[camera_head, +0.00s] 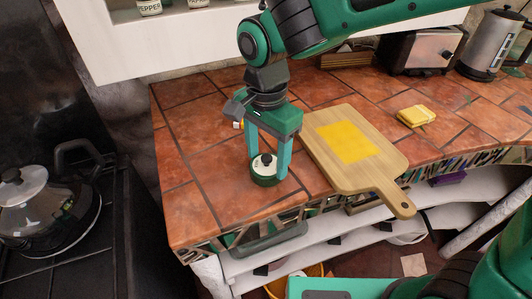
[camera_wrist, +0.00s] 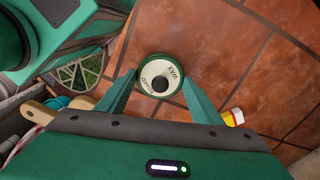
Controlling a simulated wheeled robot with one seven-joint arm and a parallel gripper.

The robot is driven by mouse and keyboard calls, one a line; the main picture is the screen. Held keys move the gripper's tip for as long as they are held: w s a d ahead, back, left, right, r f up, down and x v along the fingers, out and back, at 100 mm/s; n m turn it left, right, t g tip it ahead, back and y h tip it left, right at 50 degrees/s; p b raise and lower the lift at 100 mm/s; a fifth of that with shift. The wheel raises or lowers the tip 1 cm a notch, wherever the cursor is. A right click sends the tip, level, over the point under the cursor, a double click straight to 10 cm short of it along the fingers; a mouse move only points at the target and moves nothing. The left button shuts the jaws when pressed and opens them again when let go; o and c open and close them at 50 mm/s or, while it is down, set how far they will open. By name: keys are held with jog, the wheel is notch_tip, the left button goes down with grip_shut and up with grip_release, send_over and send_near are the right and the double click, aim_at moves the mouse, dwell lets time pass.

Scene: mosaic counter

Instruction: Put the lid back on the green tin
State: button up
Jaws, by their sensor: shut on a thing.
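The lid (camera_head: 259,168) has a cream top and a black knob. In the wrist view the lid (camera_wrist: 148,70) shows lettering that includes WAX. My gripper (camera_head: 267,172) points down with one finger on each side of the lid and is shut on it. The green tin (camera_head: 265,182) shows as a dark green band directly under the lid, near the counter's front left. The lid looks level and at the tin's top, but I cannot tell whether it is fully seated. In the wrist view the fingertips of my gripper (camera_wrist: 161,80) flank the lid.
A wooden board (camera_head: 374,173) with a yellow square on it lies close to the right. A yellow sponge-like block (camera_head: 416,116) and a toaster (camera_head: 422,50) stand farther right. A small red, yellow and white item (camera_wrist: 234,117) is near my right finger. Tiles to the left are clear.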

jog(key=o, duration=1.6)
jog(key=shift+c, duration=0.2)
jog(key=shift+r, duration=0.1)
jog(key=shift+r, duration=3.4)
jog(key=shift+c, duration=0.3)
grip_shut()
jog(key=shift+f, duration=2)
